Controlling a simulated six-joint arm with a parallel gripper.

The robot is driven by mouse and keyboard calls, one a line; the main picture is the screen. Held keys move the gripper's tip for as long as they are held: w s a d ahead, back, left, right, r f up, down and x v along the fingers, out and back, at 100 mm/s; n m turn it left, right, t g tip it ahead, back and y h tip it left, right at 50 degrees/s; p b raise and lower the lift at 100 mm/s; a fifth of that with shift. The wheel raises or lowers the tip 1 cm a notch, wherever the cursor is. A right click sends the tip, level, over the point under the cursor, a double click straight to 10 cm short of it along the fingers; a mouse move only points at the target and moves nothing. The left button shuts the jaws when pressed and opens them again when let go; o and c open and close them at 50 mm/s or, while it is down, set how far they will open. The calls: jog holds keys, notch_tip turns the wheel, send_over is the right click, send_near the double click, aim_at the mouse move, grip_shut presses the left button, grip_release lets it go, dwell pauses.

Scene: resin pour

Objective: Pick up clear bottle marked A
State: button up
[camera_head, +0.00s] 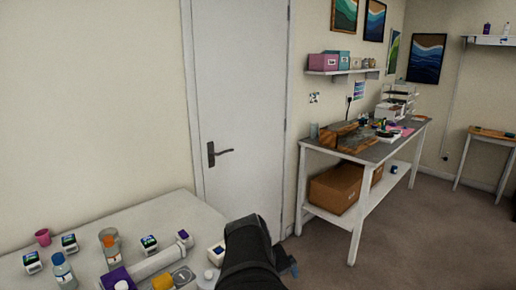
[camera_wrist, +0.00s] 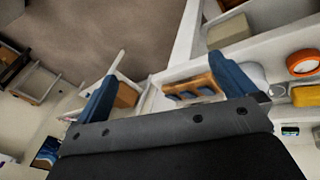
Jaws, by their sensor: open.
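I cannot make out the bottle in the wrist view.
The near table (camera_head: 165,207) also holds a pink cup (camera_head: 42,237), an orange-and-grey container (camera_head: 110,245), several small labelled jars and a white tray-like item (camera_head: 155,262). A door (camera_head: 240,100) stands behind. A workbench (camera_head: 345,152) with a cardboard box (camera_head: 338,188) stands right.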

jog(key=shift+c, duration=0.4)
jog(key=c, duration=0.6)
jog(key=w+a+r+n+y, duration=0.2)
jog(key=w+a+r+n, duration=0.15)
jog(key=w+a, duration=0.75)
jog(key=n+g+y, duration=0.3)
jog(key=n+y, duration=0.2)
jog(key=n, duration=0.3)
send_near(63, 258)
jog(key=x, duration=0.8)
jog(key=shift+f, duration=0.25)
jog(key=shift+s+x, duration=0.2)
jog(key=shift+x, duration=2.85)
